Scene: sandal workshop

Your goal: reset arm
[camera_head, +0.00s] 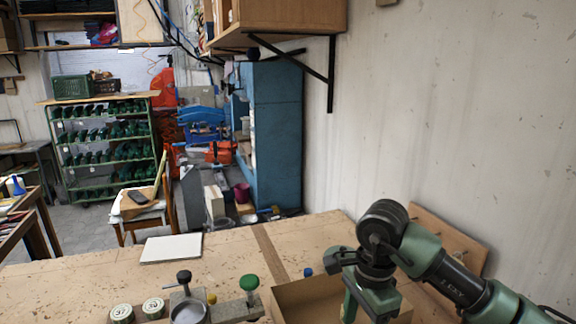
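My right arm comes in from the right and bends down over an open brown cardboard box (308,294) at the bottom edge of the picture. My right gripper (362,303) points down at the box. Its fingertips are not clearly visible, so I cannot tell whether it is open or shut or whether it holds anything. My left arm and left gripper are out of view.
The workbench (100,281) has a white flat board (171,248), two round tins (137,310) and a metal clamp fixture with a green knob (249,283). A wooden board (445,240) leans by the wall behind my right arm. The bench's left part is mostly clear.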

